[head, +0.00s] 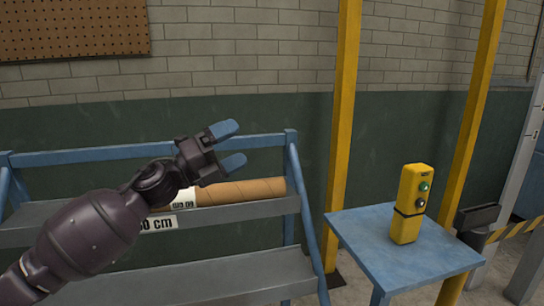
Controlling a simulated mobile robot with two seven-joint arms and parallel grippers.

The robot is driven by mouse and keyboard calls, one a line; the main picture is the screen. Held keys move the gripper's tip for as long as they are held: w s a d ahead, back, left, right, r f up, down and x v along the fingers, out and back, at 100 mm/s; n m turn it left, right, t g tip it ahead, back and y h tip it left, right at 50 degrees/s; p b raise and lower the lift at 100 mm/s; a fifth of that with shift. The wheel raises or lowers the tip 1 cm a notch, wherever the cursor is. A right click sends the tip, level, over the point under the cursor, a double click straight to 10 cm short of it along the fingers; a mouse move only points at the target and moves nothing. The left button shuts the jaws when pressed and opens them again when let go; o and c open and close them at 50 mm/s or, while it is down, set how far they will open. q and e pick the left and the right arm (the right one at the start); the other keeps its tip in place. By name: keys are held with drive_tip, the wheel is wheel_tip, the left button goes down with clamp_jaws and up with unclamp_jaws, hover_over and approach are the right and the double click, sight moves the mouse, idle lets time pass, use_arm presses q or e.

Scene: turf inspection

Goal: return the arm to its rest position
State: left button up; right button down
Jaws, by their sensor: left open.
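My left arm comes in from the lower left and reaches up to the middle of the view. Its gripper (232,147) has two blue fingertips held apart, with nothing between them. It stands in front of a blue-framed shelf rack (98,155), near a brown cardboard tube (240,191) on the upper shelf. The gripper and wrist hide the tube's left part, and I cannot tell how far behind them it lies. My right gripper is not in view.
A blue table (365,238) at right holds an upright yellow control box (407,228) with buttons. Yellow posts (343,120) stand behind the table and beside the rack. A pegboard (70,28) hangs on the brick wall. The lower shelf (215,277) looks bare where visible.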

use_arm(q)
drive_tip(key=s+a+f+n+t+y, duration=0.3)
drive_tip(key=a+f+n+y, duration=0.15)
drive_tip(key=f+n, duration=0.45)
drive_tip(key=s+a+f+n+t+y, duration=0.25)
drive_tip(key=f+n+y, duration=0.25)
drive_tip(key=f+n, duration=0.4)
drive_tip(key=s+a+f+n+t+y, duration=0.25)
drive_tip(key=a+f+n+y, duration=0.2)
drive_tip(key=f+n, duration=0.4)
drive_tip(key=s+a+f+n+g+y, duration=0.2)
drive_tip(key=s+a+f+n+g, duration=0.1)
drive_tip(key=s+f, duration=0.8)
drive_tip(key=s+a+f+n+g+y+p, duration=0.1)
drive_tip(key=s+a+f+n+g+y, duration=0.2)
drive_tip(key=s+f, duration=0.8)
drive_tip(key=s+a+n, duration=0.1)
drive_tip(key=s+n, duration=0.1)
drive_tip(key=s, duration=0.5)
drive_tip(key=shift+s+a+g+y, duration=0.2)
drive_tip(key=shift+a+g+y, duration=0.1)
drive_tip(key=shift+a, duration=0.1)
